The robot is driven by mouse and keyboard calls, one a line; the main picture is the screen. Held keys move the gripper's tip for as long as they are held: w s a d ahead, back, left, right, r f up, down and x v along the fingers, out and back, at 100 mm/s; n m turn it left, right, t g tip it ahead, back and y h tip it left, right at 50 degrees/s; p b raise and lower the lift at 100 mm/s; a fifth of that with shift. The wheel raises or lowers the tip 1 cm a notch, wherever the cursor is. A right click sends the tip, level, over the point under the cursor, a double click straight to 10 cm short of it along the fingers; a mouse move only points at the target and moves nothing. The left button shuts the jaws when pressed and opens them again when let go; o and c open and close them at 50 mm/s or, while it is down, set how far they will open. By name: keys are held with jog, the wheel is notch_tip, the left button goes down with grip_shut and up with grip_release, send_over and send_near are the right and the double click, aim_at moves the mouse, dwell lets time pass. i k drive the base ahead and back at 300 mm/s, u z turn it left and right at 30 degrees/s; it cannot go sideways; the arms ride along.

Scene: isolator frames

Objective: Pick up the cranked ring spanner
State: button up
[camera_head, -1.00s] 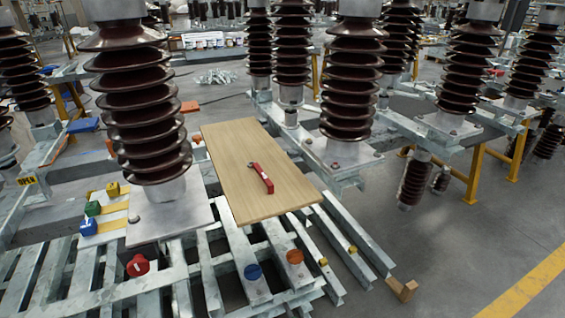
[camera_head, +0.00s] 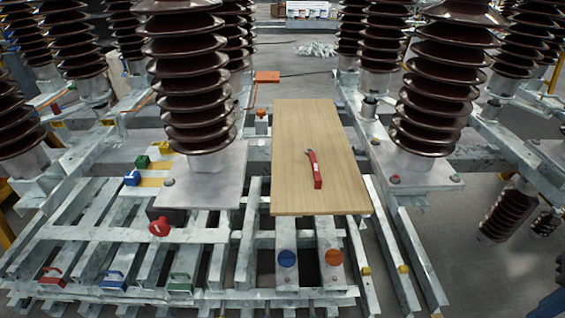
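The spanner (camera_head: 315,170) lies on a light wooden board (camera_head: 294,122), near the board's middle. It has a red handle and a small dark or metal end pointing away from me. It looks like the only tool on the board; its cranked shape is too small to make out. The board rests on the grey steel frame between two brown insulator columns. Nothing covers the spanner. My gripper is not in view.
A brown ribbed insulator (camera_head: 191,84) stands left of the board and another (camera_head: 436,92) stands right. A red knob (camera_head: 159,227), a blue disc (camera_head: 287,258) and an orange disc (camera_head: 333,257) sit in front. Slatted steel beams with gaps fill the foreground.

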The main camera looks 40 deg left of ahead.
aim_at(317, 177)
jog(key=u, duration=0.95)
jog(key=i, duration=0.8)
jog(key=u, duration=0.8)
